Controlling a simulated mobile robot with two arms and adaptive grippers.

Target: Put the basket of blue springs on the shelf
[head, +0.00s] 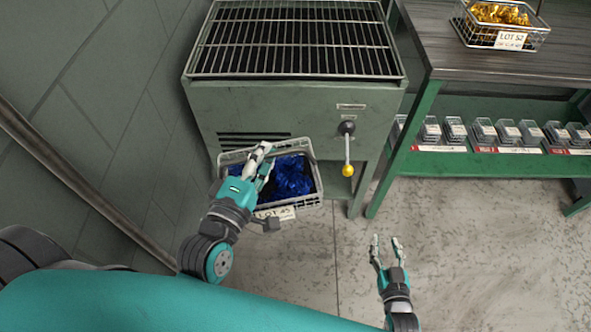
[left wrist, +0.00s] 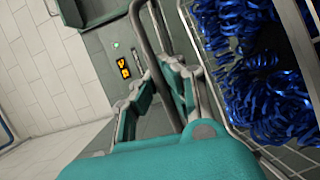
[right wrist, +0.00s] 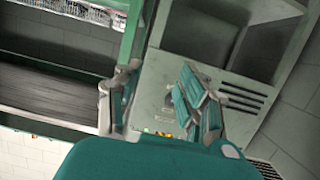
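The wire basket of blue springs (head: 318,166) is in front of the machine at its lower left, with a LOT 45 tag on its front. Blue springs (left wrist: 255,80) fill the right of the left wrist view. My left gripper (head: 266,160) is over the basket's left part, its fingers closed in on the dark bar of the handle (left wrist: 148,35). Whether the basket is supported underneath is hidden. The green shelf unit (head: 425,110) stands at the right, with a dark top board (head: 455,62) and a lower shelf. My right gripper (head: 386,243) is open and empty, above the floor.
The grey-green machine (head: 290,105) has a grate on top and a yellow-knobbed lever (head: 347,150) right of the basket. A basket of gold springs (head: 505,35) stands on the top board. Several small clear boxes (head: 483,131) line the lower shelf. The floor at right is clear.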

